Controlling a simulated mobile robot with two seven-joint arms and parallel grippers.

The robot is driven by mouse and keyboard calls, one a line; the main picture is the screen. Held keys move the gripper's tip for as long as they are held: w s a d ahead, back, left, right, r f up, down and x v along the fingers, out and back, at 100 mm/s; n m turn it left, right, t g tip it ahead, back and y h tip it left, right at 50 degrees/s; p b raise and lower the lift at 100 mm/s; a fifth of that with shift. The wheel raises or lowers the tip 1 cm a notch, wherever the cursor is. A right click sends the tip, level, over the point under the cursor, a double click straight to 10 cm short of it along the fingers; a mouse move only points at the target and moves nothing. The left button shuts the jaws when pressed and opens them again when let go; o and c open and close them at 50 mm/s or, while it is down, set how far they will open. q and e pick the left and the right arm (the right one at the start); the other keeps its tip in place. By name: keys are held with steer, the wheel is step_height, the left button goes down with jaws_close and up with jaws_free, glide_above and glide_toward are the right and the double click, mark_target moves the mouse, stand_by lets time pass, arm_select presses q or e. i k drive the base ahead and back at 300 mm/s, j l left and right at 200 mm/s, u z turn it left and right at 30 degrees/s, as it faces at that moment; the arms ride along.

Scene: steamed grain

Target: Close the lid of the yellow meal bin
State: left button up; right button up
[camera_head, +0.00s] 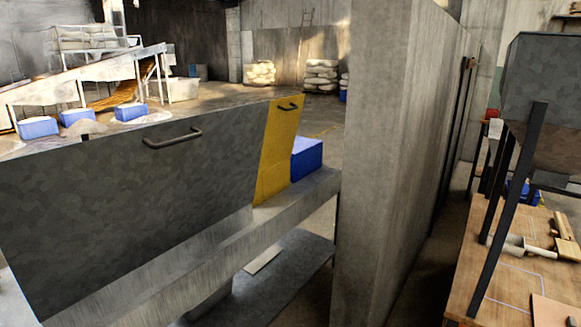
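A yellow panel (277,152) with a small dark handle (289,107) near its upper edge stands raised and slightly tilted, left of the picture's middle. It looks like the lid of the yellow meal bin, standing open. The body of that bin cannot be made out. A large grey panel (130,205) with its own dark bar handle (172,138) stands just left of the yellow one and hides part of what lies behind. Neither of my grippers is in view.
A concrete ledge (250,235) runs below both panels, with a blue box (306,158) beside the yellow one. A concrete wall (385,170) stands close on the right. Beyond it are a wooden bench (500,275) and a grey hopper (545,90) on dark legs.

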mark_target(284, 114)
steer(key=i+j, duration=0.1)
steer(key=j, duration=0.2)
steer(key=i+j+z, duration=0.1)
steer(key=j, duration=0.25)
steer(key=i+j, duration=0.1)
steer(key=j, duration=0.2)
steer(key=u, duration=0.9)
steer(key=l+u, duration=0.5)
steer(key=k+l+u, duration=0.15)
steer(key=l+u, duration=0.35)
